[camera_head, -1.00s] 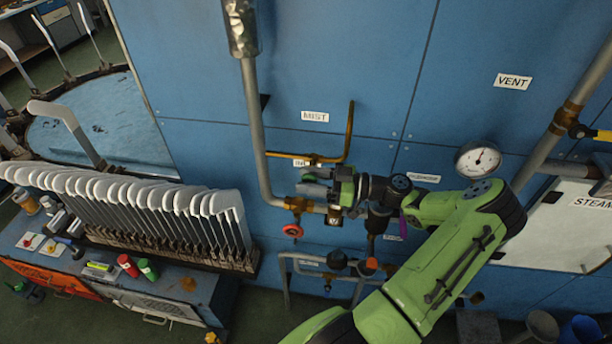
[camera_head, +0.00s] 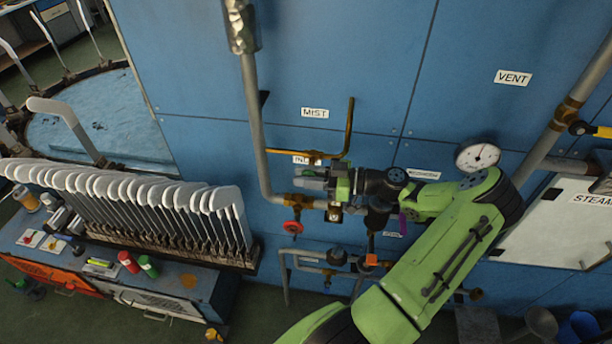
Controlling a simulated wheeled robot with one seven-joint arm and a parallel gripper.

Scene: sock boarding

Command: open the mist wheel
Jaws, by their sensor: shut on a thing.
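A white MIST label (camera_head: 315,113) is on the blue wall panel, right of a grey pipe (camera_head: 255,125) that runs down and bends right. A small red handwheel (camera_head: 293,228) hangs below a brass fitting on that pipe's lower run. My gripper (camera_head: 312,179) points left, just above the lower run, to the upper right of the red wheel. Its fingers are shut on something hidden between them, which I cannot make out. The red wheel appears clear of the fingers. I cannot tell from the labels which wheel is the mist wheel.
A bent brass pipe (camera_head: 347,130) runs right behind and above my gripper. An orange-red handle (camera_head: 371,260) is below it. A gauge (camera_head: 478,156) is to the right. White sock boards (camera_head: 180,196) line the bench at left.

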